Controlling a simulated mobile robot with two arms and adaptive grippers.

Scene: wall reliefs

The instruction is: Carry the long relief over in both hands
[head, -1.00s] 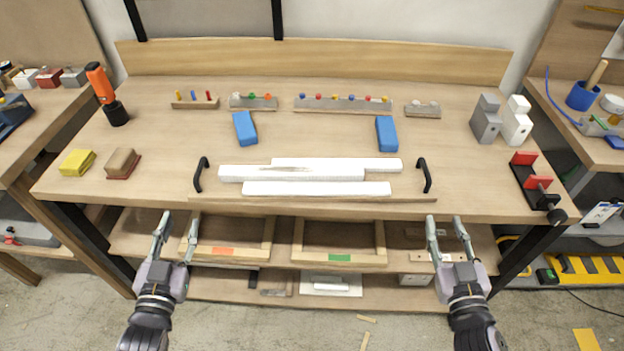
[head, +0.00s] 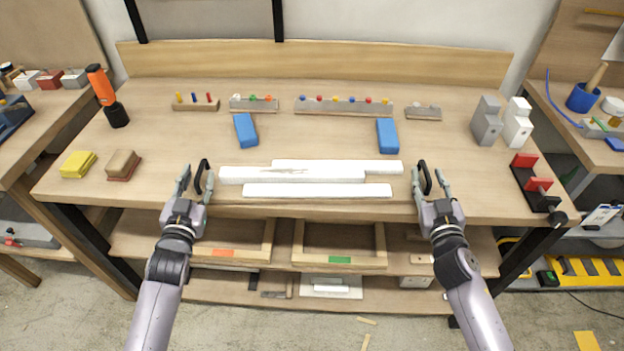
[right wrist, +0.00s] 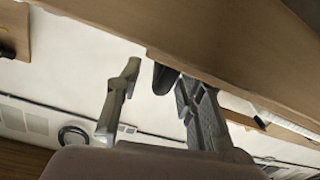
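The long relief (head: 230,193) lies flat near the front edge of the workbench, a wooden board with several long white bars and a black handle at each end. My left gripper (head: 196,183) is open at the left handle (head: 204,169), its fingers apart on either side. My right gripper (head: 429,183) is open at the right handle (head: 423,169). In the right wrist view, the fingers of my right gripper (right wrist: 160,105) are apart, with part of the black handle (right wrist: 165,76) between them. Whether the fingers touch the handles is unclear.
Two blue blocks (head: 245,130) (head: 387,135) stand behind the relief. A yellow block (head: 78,164), a brown block (head: 123,165) and an orange-black tool (head: 106,95) are at left. A red-and-black clamp (head: 535,182) and grey and white blocks (head: 486,122) are at right.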

